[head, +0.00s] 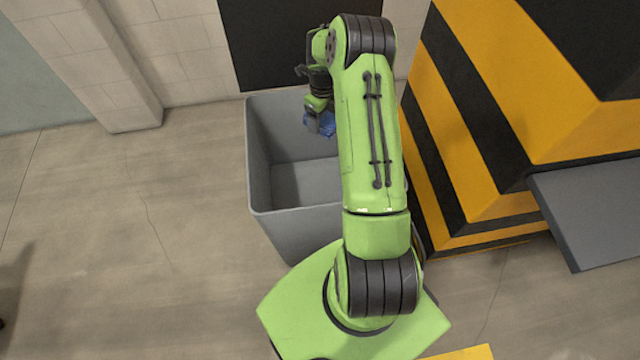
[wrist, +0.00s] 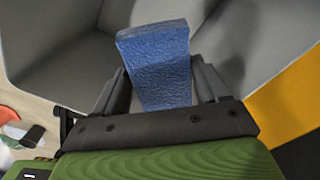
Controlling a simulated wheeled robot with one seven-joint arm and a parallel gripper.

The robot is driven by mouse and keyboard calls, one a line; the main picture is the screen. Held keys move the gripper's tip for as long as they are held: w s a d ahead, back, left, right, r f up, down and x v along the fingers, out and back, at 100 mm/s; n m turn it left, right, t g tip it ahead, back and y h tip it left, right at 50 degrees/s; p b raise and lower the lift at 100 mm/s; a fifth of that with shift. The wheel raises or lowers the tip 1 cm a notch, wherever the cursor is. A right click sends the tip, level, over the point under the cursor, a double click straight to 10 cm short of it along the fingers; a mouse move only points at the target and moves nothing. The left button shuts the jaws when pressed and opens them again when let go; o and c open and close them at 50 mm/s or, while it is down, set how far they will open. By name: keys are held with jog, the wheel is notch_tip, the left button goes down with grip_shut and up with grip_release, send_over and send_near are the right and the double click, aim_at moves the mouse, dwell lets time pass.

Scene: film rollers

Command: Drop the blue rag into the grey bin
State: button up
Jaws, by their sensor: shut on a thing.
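The blue rag (wrist: 157,62) is held between the two fingers of my gripper (wrist: 160,95) in the wrist view. In the head view the rag (head: 327,124) shows as a small blue patch beside my gripper (head: 318,122), partly hidden by my arm. The grey bin (head: 256,160) stands open on the floor. My gripper is over the bin's opening with the rag, and the bin's inner walls (wrist: 60,62) show behind the rag in the wrist view. The bin's right side is hidden by my arm in the head view.
A large yellow and black striped block (head: 500,130) stands close to the right of the bin. A grey slab (head: 595,205) juts out at the far right. A pale block wall (head: 180,50) with a dark panel (head: 285,45) is behind. The floor (head: 120,210) to the left is clear.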

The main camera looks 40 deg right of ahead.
jog(key=shift+d+m, duration=0.25)
jog(key=shift+m, duration=0.15)
jog(key=shift+f, duration=0.25)
notch_tip(320, 180, down, 6)
jog(key=b, duration=0.3)
jog(key=shift+r+b, duration=0.15)
jog(key=shift+b, duration=0.2)
jog(key=o, duration=1.1)
jog(key=shift+r, duration=0.1)
jog(key=shift+c, duration=0.2)
notch_tip(320, 180, up, 16)
jog(key=p, duration=0.3)
